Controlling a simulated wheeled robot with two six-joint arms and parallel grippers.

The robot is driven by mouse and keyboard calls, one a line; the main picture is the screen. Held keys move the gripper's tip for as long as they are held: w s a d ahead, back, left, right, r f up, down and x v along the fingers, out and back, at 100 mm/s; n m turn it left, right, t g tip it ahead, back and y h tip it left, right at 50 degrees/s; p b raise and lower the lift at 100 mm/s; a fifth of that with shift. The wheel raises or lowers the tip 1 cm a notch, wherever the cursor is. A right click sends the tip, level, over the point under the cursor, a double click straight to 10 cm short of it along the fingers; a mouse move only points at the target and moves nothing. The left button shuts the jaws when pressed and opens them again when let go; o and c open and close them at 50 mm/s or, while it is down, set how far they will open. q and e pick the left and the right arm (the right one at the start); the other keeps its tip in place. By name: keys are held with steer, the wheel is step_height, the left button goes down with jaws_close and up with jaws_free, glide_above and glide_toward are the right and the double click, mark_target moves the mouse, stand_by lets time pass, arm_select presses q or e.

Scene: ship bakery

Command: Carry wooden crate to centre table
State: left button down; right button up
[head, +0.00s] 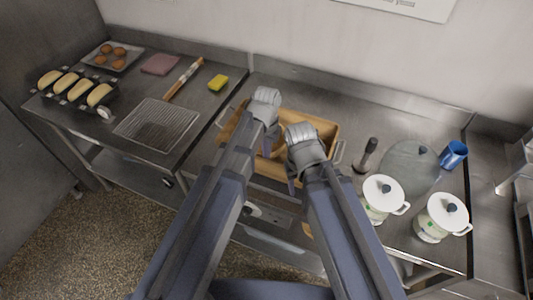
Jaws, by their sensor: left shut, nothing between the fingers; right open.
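The wooden crate (326,129) stands on the middle steel counter, with a metal handle at its left end and another at its right end (339,152). My arms hide much of its middle and front. A tan curved shape shows inside it between my grippers; I cannot tell what it is. My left gripper (268,143) is over the crate's middle, shut and empty. My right gripper (293,178) is open, over the crate's front right part. Neither gripper is on a handle. I cannot tell which surface is the centre table.
The left steel table (203,105) bears a wire rack (157,124), a loaf tin, a tray, a pink cloth, a rolling pin and a yellow sponge (218,83). Right of the crate stand a dark-handled tool (367,153), two white pots (382,197), a round lid and a blue mug (453,154).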

mark_target(266, 167)
arm_select(q)
step_height(266, 167, down, 8)
steer(key=b, duration=0.7)
steer(key=shift+f, duration=0.2)
arm_select(e)
step_height(266, 167, down, 8)
steer(key=shift+f, duration=0.2)
arm_select(q)
steer(key=shift+s, duration=0.15)
arm_select(e)
steer(key=shift+s, duration=0.1)
